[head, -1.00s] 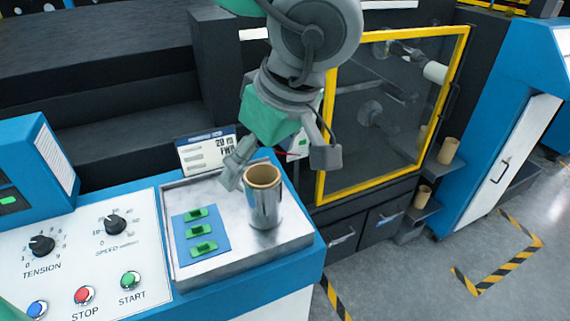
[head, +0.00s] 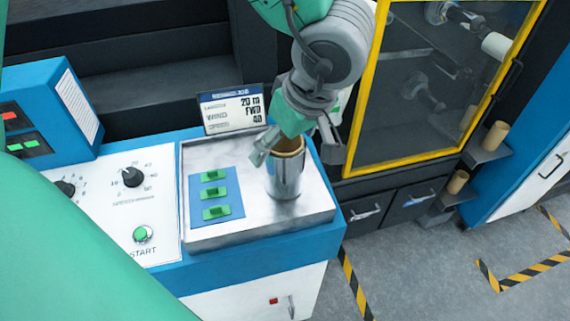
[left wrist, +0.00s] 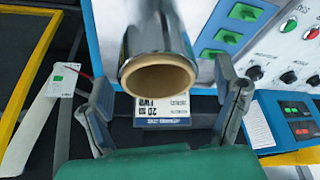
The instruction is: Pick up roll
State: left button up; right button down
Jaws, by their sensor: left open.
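The roll (head: 286,178) is a shiny silver cylinder with a tan cardboard core. It stands upright on the metal tray (head: 225,238) of the blue machine, right of the green switches. My left gripper (head: 295,148) is open over the top of the roll, with one finger on each side of its upper rim in the head view. In the left wrist view the roll's open core end (left wrist: 158,80) lies ahead, between and beyond the two spread fingers (left wrist: 165,112). Whether a finger touches it, I cannot tell. My right gripper does not show.
A small display (head: 232,110) stands behind the tray. Green switches (head: 214,192) sit left of the roll. A yellow-framed clear door (head: 357,100) is close to the right of my left gripper. Tan cores (head: 492,136) stand on shelves farther right.

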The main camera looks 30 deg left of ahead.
aim_at(281, 150)
pick_arm(q)
jog(key=x, duration=0.2)
jog(key=shift+f, duration=0.3)
jog(key=shift+w+a+f, duration=0.1)
jog(key=shift+w+f, duration=0.2)
jog(key=shift+f, duration=0.05)
jog(key=shift+s, duration=0.1)
jog(key=shift+c, duration=0.8)
jog(key=shift+a, duration=0.1)
jog(key=c, duration=1.2)
jog(key=shift+r, duration=0.1)
notch_tip(281, 150, up, 10)
jog(key=p, duration=0.1)
jog(key=shift+p, duration=0.3)
